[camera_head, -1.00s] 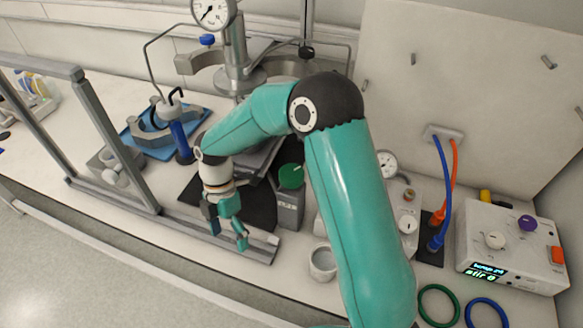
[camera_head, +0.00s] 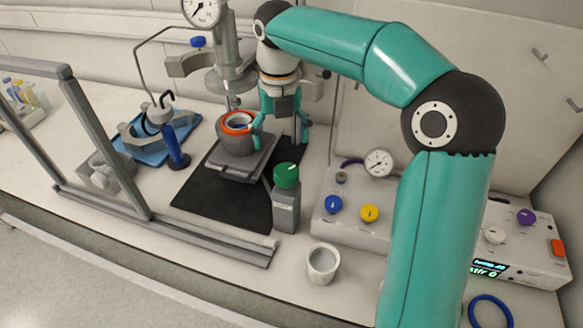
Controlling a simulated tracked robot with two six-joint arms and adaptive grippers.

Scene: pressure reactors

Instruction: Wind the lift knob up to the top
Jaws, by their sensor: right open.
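The lift knob is most likely the green knob (camera_head: 287,176) on top of a grey upright box (camera_head: 286,211) at the right of the lift. The lift platform (camera_head: 236,167) carries a grey vessel with an orange ring (camera_head: 238,132). The vessel stands below the steel reactor head (camera_head: 228,78), with a gap between them. My right gripper (camera_head: 281,136) is open and points down, behind the green knob and just right of the vessel. One finger overlaps the vessel's right edge in the picture; I cannot tell whether it touches. My left gripper is not in view.
A white cup (camera_head: 322,263) stands in front of the knob box. A control panel (camera_head: 352,222) with blue and yellow knobs is to the right. A grey frame (camera_head: 107,150) crosses the left front. A blue tray (camera_head: 150,148) holds clamp parts. A black mat (camera_head: 200,200) lies under the lift.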

